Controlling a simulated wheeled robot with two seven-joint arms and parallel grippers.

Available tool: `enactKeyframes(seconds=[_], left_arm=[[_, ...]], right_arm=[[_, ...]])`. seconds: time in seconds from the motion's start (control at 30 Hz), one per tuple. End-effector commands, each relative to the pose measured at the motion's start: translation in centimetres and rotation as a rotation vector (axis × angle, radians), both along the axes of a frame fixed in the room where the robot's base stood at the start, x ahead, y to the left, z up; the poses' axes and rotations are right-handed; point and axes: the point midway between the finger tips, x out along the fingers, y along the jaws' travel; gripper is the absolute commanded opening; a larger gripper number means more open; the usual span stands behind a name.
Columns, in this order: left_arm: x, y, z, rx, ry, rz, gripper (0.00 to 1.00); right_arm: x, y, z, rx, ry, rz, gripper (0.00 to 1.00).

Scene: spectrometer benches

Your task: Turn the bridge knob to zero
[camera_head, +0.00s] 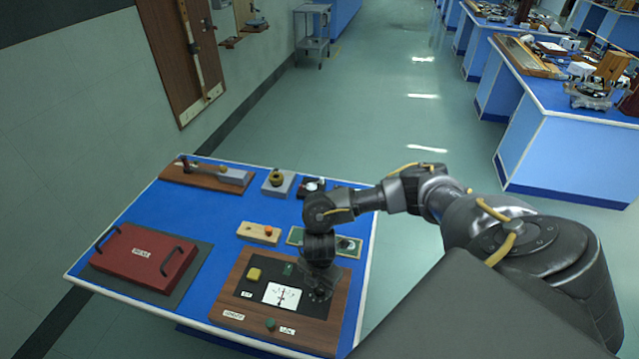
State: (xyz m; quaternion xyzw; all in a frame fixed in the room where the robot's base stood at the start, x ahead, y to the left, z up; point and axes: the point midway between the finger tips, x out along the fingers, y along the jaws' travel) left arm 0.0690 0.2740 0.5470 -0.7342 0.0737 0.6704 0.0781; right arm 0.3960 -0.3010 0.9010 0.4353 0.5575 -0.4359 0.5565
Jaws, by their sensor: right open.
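The bridge (312,332) is a wooden board with a black panel, at the front right of the blue table. Its white meter dial (282,295) has a dark needle near the middle of the scale. A yellow block-like part (254,274) and a small green part (289,269) sit on the panel's upper half. A small green knob (270,324) is on the wood below it. My right gripper (319,290) points down over the panel's right side, open. It hides what lies under it, perhaps a dark knob; I cannot tell whether it touches. My left gripper is out of view.
A red case (144,255) with two black handles lies on a grey mat at the left. Other instruments line the back edge. The table's middle left is clear.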

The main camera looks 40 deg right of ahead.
Motion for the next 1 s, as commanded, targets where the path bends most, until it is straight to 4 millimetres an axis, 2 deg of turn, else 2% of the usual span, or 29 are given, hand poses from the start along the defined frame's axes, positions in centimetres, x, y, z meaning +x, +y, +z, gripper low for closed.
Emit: enactKeyframes(seconds=[0.2, 0.47, 0.57, 0.8, 0.83, 1.0], left_arm=[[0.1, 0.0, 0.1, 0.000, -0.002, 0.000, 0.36], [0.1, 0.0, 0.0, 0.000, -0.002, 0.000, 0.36], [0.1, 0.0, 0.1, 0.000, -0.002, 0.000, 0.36], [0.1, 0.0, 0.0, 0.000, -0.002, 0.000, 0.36], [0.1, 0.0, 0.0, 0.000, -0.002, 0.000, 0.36], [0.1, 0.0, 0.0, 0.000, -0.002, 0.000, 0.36]], right_arm=[[0.0, 0.0, -1.5, 0.001, 0.000, 0.000, 0.49], [0.0, 0.0, -1.7, 0.000, -0.001, 0.001, 0.49], [0.0, 0.0, -1.7, 0.000, -0.001, 0.001, 0.38], [0.0, 0.0, -1.6, 0.000, -0.001, 0.001, 0.07], [0.0, 0.0, -1.6, 0.000, -0.001, 0.000, 0.04], [0.0, 0.0, -1.6, 0.000, -0.001, 0.009, 0.04]])
